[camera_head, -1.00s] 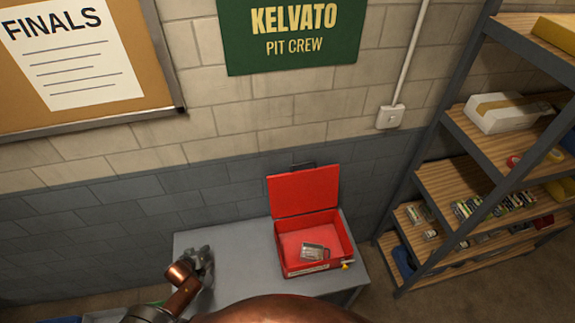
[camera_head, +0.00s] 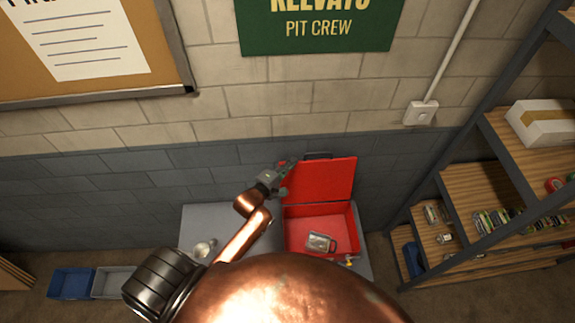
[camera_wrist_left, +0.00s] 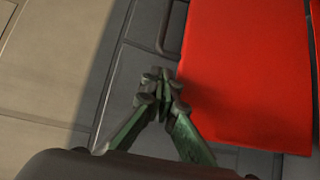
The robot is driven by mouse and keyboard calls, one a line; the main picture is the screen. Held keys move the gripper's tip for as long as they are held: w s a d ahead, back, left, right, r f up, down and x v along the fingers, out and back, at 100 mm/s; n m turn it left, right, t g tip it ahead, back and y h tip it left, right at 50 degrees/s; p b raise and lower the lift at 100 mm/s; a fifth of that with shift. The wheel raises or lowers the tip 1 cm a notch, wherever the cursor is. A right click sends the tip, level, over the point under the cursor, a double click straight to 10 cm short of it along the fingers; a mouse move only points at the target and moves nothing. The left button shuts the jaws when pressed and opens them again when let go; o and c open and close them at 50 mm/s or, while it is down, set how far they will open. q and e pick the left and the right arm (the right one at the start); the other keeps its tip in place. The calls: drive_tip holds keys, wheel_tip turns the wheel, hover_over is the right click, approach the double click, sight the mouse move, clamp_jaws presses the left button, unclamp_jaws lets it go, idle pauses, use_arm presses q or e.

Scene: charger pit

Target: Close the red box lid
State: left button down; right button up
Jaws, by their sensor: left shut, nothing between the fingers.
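The red box (camera_head: 299,238) stands on a grey table, its lid (camera_head: 322,180) raised at the back near the wall. The lid's flat face also fills the upper right of the left wrist view (camera_wrist_left: 245,75). A metal padlock-like item (camera_head: 319,242) lies inside the box. My left gripper (camera_head: 286,172) is at the lid's upper left corner. In the left wrist view its fingertips (camera_wrist_left: 162,84) are together and empty, just beside the lid's edge; I cannot tell whether they touch it. My right gripper is not in view.
The grey table (camera_head: 205,222) holds a small pale item (camera_head: 203,249) at its left. A block wall (camera_head: 210,165) stands close behind the lid. A shelf unit (camera_head: 470,195) is at the right. A blue bin (camera_head: 72,282) is at lower left.

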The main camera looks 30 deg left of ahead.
use_arm(q)
drive_tip(key=x, duration=0.4)
drive_tip(key=shift+w+f+p, duration=0.1)
drive_tip(key=shift+w+p, duration=0.2)
drive_tip(key=shift+w, duration=0.15)
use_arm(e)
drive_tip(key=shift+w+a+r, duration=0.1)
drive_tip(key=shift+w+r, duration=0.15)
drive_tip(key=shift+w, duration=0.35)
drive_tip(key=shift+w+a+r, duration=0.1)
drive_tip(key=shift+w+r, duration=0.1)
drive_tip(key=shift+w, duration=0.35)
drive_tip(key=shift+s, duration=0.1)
